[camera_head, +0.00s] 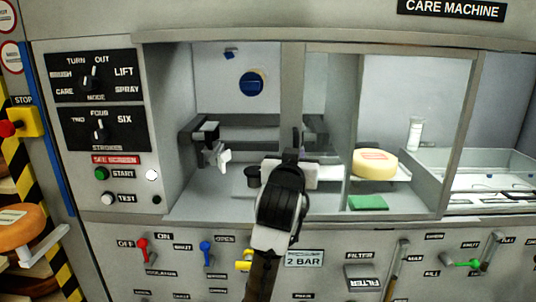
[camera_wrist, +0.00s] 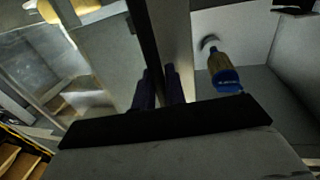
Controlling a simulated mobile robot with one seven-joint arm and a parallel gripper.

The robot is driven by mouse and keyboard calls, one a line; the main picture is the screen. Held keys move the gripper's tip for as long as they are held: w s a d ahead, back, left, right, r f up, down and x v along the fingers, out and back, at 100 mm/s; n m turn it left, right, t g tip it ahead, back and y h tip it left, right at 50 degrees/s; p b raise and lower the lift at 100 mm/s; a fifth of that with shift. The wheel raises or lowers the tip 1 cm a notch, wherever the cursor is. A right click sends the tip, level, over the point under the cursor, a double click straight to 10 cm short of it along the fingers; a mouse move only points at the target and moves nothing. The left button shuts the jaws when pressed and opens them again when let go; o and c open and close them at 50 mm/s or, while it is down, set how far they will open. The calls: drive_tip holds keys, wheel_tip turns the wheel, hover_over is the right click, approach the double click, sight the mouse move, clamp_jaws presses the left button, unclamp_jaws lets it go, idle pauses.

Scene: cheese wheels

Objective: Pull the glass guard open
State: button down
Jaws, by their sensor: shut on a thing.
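The glass guard (camera_head: 328,105) is a clear pane with a grey upright frame edge, in front of the machine's bay in the head view. In the wrist view the guard's upright edge (camera_wrist: 172,35) runs down between my fingers. My gripper (camera_head: 296,148) is at this edge, low in the bay's middle, with its fingers pointing into the machine. In the wrist view my gripper (camera_wrist: 159,88) is shut on the edge, with one dark finger on each side. My wrist hides the lower part of the guard in the head view.
A yellow cheese wheel (camera_head: 375,163) sits right of my gripper, above a green pad (camera_head: 368,202). A black bracket with a white tip (camera_head: 212,150) stands left inside the bay. Levers line the front panel below.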

drive_tip(key=shift+d, duration=0.95)
drive_tip(key=c, duration=1.5)
unclamp_jaws()
drive_tip(key=shift+c, duration=0.2)
drive_tip(key=shift+s, duration=0.1)
drive_tip(key=b+v, duration=0.2)
drive_tip(key=v, duration=1.1)
drive_tip(key=shift+s+a, duration=0.15)
drive_tip(key=shift+s, duration=0.2)
drive_tip(key=shift+r, duration=0.1)
